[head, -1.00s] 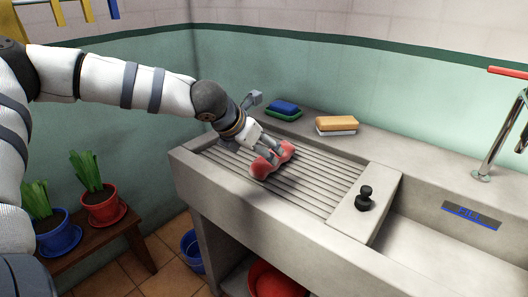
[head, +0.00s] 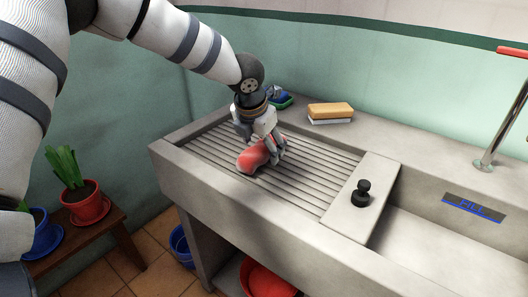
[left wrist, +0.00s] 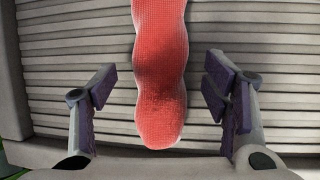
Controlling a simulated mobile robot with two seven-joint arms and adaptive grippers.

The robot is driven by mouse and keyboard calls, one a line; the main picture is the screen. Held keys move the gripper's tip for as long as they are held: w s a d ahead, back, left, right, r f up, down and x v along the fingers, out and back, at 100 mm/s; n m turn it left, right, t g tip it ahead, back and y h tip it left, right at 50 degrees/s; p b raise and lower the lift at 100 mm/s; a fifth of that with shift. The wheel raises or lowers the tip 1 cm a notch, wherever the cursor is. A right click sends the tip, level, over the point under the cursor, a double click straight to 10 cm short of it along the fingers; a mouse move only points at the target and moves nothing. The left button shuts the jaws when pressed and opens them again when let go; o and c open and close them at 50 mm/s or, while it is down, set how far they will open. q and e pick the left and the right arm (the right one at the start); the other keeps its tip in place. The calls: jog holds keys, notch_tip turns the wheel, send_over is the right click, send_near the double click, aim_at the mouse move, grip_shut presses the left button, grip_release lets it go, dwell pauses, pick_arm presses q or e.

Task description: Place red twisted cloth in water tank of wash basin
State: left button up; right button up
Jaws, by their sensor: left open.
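The red twisted cloth (head: 254,157) lies on the ribbed drainboard (head: 300,185) of the wash basin. My left gripper (head: 262,143) is above it, pointing down, and hides part of it. In the left wrist view, the open fingers (left wrist: 158,100) stand on either side of the cloth (left wrist: 160,75), with a gap on both sides. The cloth's far end runs out of that view's top edge. The water tank (head: 430,245) is the deep basin at the right, with a blue "FILL" mark (head: 473,207) on its wall. My right gripper is not in view.
A black knob (head: 361,193) stands on the ledge between drainboard and tank. An orange-and-white sponge (head: 331,113) and a blue item in a green dish (head: 280,98) sit on the back ledge. A tap (head: 505,125) rises at the right. Potted plants stand at the left.

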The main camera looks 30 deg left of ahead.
pick_arm(q)
jog(key=shift+w+f, duration=0.2)
jog(key=shift+f, duration=0.45)
jog(key=shift+r, duration=0.2)
jog(key=shift+c, duration=0.5)
jog(key=c, duration=1.4)
jog(key=shift+r, duration=0.1)
